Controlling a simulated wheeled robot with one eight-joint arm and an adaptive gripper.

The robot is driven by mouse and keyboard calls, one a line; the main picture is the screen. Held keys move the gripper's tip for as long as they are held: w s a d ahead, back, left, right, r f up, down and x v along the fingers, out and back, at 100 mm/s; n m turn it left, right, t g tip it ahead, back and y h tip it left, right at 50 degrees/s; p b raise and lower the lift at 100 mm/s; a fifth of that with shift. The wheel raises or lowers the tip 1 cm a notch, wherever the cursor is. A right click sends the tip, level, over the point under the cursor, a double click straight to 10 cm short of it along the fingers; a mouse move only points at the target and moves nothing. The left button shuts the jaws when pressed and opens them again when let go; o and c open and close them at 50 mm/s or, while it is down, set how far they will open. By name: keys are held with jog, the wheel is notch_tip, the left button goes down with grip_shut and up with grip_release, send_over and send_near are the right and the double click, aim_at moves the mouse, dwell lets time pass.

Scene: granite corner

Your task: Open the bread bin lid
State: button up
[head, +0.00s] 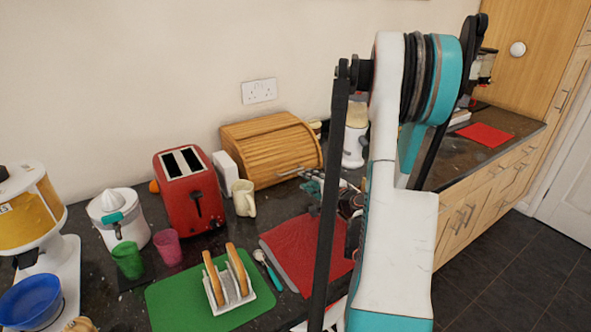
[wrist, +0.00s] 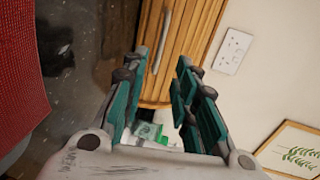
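The wooden bread bin (head: 262,141) stands against the wall at the back of the counter, with its slatted roll-top lid (head: 278,156) down. Its metal handle (head: 290,171) runs along the lid's lower front. In the wrist view the bin appears turned on its side, with the handle (wrist: 161,40) upright beyond the fingers. My gripper (wrist: 154,78) is open and empty, with its teal fingers spread. The handle appears ahead of the fingertips and apart from them. In the head view the gripper (head: 313,188) is in front of the bin's right side, partly hidden by my arm.
A red mat (head: 296,250) lies before the bin. A cream mug (head: 244,198), white box (head: 225,170) and red toaster (head: 188,190) stand left of it. A toast rack (head: 229,293) sits on a green board (head: 172,305). A wall socket (head: 259,91) is above the bin.

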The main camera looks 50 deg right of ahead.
aim_at(281, 156)
jog(key=b+x, duration=0.2)
jog(key=x, duration=0.8)
jog(key=shift+w+f, duration=0.1)
jog(key=shift+w, duration=0.2)
jog(key=shift+c, duration=0.2)
grip_shut()
